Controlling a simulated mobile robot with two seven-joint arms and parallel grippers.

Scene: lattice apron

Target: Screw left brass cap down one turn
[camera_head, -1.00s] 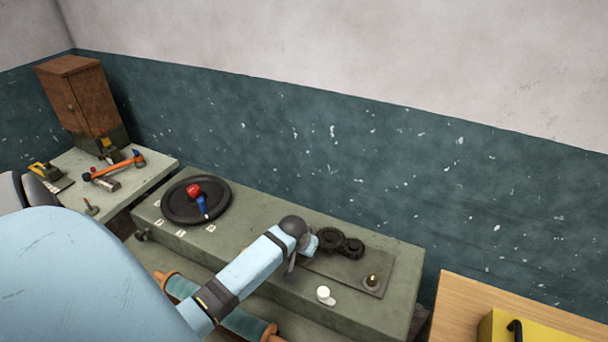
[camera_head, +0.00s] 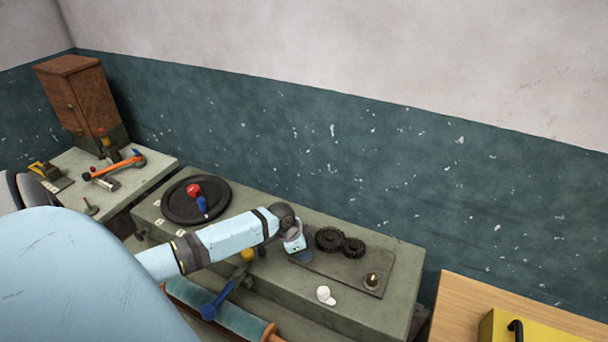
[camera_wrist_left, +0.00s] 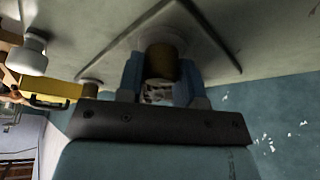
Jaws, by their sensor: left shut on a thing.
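My left gripper (camera_head: 300,254) is at the left end of a grey plate (camera_head: 335,268) on the workbench. In the left wrist view its blue fingers (camera_wrist_left: 161,80) are shut on the left brass cap (camera_wrist_left: 162,62), one finger on each side. The gripper hides this cap in the head view. A second brass cap (camera_head: 372,280) stands upright at the plate's right end, clear of the gripper. My right gripper is in neither view.
Two dark gears (camera_head: 338,241) sit close to the gripper's right. A white knobbed piece (camera_head: 325,295) is near the bench's front edge. A black round tray (camera_head: 180,212) holds red and blue items. A yellow case (camera_head: 535,330) is at right.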

